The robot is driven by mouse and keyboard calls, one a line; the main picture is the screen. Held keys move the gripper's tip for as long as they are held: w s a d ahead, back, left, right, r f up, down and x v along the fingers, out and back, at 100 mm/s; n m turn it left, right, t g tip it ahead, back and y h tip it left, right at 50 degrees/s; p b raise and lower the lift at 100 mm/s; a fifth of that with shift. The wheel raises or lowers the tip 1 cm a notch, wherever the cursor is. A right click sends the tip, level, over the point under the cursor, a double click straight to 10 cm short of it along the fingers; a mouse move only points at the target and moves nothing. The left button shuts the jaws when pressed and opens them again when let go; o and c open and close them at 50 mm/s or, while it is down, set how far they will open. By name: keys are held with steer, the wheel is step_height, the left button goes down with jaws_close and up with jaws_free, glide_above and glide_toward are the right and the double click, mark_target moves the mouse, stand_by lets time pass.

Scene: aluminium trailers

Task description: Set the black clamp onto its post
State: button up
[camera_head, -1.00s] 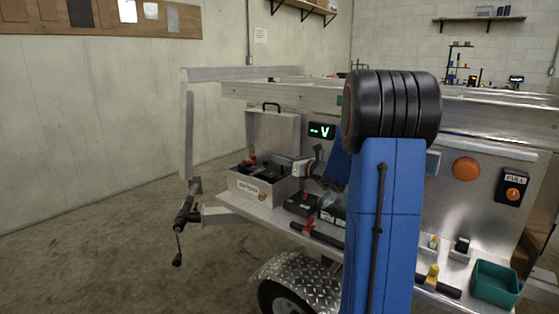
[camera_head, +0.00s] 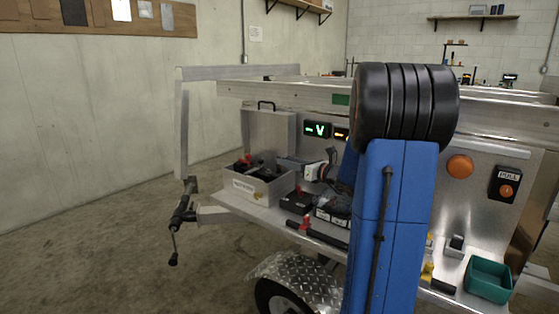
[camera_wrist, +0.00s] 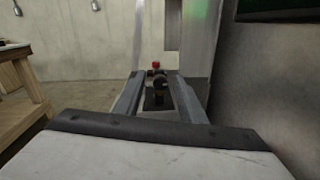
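My gripper (camera_head: 288,162) points left over the open silver battery box (camera_head: 262,192). Its two grey fingers stand apart in the wrist view (camera_wrist: 158,88). A black piece, which looks like the black clamp (camera_wrist: 158,93), shows between the fingertips; I cannot tell whether they press on it. A small red part (camera_wrist: 156,65) shows just beyond it. In the head view, dark and red parts (camera_head: 247,160) sit in the box, too small to tell the clamp from its post.
The box's raised lid (camera_head: 268,132) stands behind it. A display (camera_head: 317,130) reads "– V". Dark batteries (camera_head: 299,202) stand right of the box on the metal shelf. A green bin (camera_head: 488,280) is at the right. My blue arm hides the middle of the trailer.

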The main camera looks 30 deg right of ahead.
steer(key=v, duration=1)
steer(key=shift+s, duration=0.2)
steer(key=shift+c, duration=0.3)
steer(key=shift+s+d+r, duration=0.1)
steer(key=shift+d, duration=0.05)
steer(key=c, duration=0.5)
steer(key=shift+n+g, duration=0.7)
steer(key=shift+n, duration=0.2)
steer(key=s, duration=0.1)
steer(key=s+d+r, duration=0.1)
steer(key=s, duration=0.1)
steer(key=s+r, duration=0.1)
steer(key=shift+s+d, duration=0.25)
steer(key=shift+s, duration=0.1)
jaws_close()
steer(key=x, duration=1.3)
steer(key=shift+w, duration=0.35)
